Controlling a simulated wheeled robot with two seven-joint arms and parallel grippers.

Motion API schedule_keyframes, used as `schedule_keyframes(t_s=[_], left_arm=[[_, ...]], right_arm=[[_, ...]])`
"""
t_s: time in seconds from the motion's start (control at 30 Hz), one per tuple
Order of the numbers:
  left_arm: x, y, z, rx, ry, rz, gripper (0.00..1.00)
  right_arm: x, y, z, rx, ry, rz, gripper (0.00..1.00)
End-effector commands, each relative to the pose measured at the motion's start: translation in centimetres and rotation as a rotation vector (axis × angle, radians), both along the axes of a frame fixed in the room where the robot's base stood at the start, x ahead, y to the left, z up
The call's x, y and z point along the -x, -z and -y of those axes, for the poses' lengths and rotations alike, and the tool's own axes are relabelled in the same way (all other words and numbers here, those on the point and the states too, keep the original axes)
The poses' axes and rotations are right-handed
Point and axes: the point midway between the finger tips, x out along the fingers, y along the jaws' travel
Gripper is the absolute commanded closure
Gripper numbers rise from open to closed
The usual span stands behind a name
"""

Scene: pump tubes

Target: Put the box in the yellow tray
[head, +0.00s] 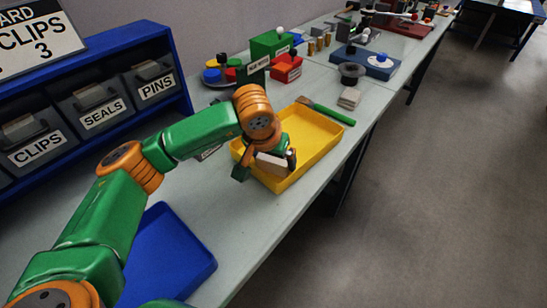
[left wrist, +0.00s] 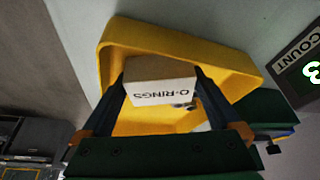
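The yellow tray (head: 318,153) lies on the pale workbench. It also fills the middle of the left wrist view (left wrist: 185,40). My left gripper (head: 266,168) is over the tray's near left part. It is shut on a small pale box (head: 271,164), with one finger on each side. In the left wrist view the box (left wrist: 160,82) reads "O-RINGS" and sits between the fingertips (left wrist: 161,84), in front of the tray's inside. I cannot tell whether the box touches the tray floor. My right gripper is not in view.
A blue tray (head: 170,250) lies nearer on the bench. A blue rack (head: 125,50) with labelled bins stands at the left. A green-handled brush (head: 327,111) lies along the yellow tray's far side. The bench edge is at the right.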

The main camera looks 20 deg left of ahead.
Motion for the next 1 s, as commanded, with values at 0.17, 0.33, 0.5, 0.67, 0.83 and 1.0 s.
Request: schedule_keyframes(t_s=[0.17, 0.33, 0.5, 0.67, 0.83, 1.0], left_arm=[[0.0, -0.1, 0.0, 0.000, 0.000, 0.000, 0.00], [0.1, -0.9, 0.0, 0.000, 0.000, 0.001, 0.00], [1.4, -4.1, 0.0, 0.001, 0.001, 0.006, 0.00], [2.9, -7.8, -0.1, 0.000, 0.000, 0.005, 0.00], [4.2, -10.7, -0.1, 0.001, 0.000, 0.002, 0.00], [4.6, -11.6, -0.2, 0.000, 0.001, 0.000, 0.00]], right_arm=[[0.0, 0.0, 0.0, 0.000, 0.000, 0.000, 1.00], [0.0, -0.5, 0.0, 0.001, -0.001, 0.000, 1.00], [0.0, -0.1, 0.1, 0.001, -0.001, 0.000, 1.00], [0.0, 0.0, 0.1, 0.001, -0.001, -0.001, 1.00], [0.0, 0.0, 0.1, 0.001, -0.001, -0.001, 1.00], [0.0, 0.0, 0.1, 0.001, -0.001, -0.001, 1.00]])
